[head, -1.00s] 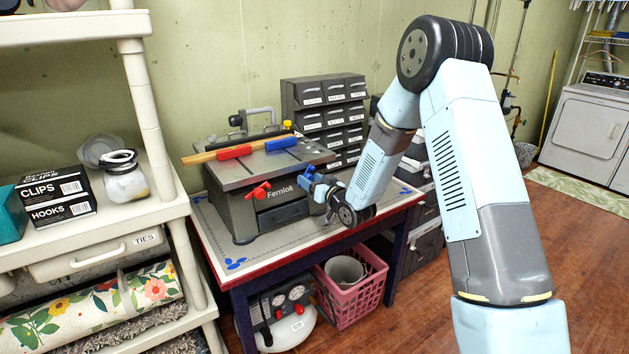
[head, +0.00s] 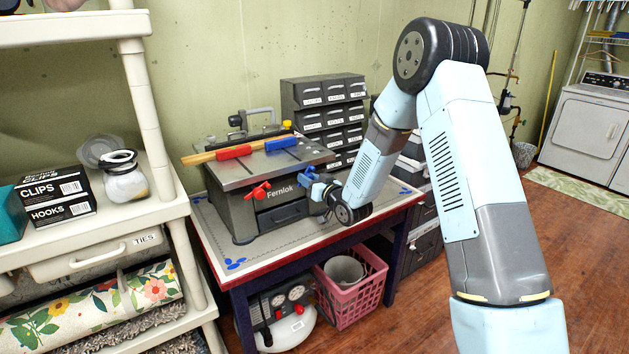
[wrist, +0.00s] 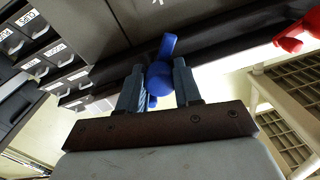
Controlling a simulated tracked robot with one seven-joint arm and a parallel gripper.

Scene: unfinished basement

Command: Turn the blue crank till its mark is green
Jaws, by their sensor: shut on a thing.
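The blue crank (head: 308,174) is on the front right of the grey Fernlok machine (head: 238,205), on the workbench. In the wrist view the blue crank (wrist: 160,78) sits between the two fingers of my gripper (wrist: 159,90), with its arm pointing up past the fingertips. My gripper (head: 318,190) is shut on it, reaching in from the right in the head view. The crank's mark is not visible in either view, so its colour cannot be told.
A red crank (head: 258,190) is on the machine's front left, and it shows in the wrist view (wrist: 290,42). Grey drawer units (head: 325,115) stand behind the machine. A white shelf (head: 100,235) is at the left. A pink basket (head: 350,300) is under the bench.

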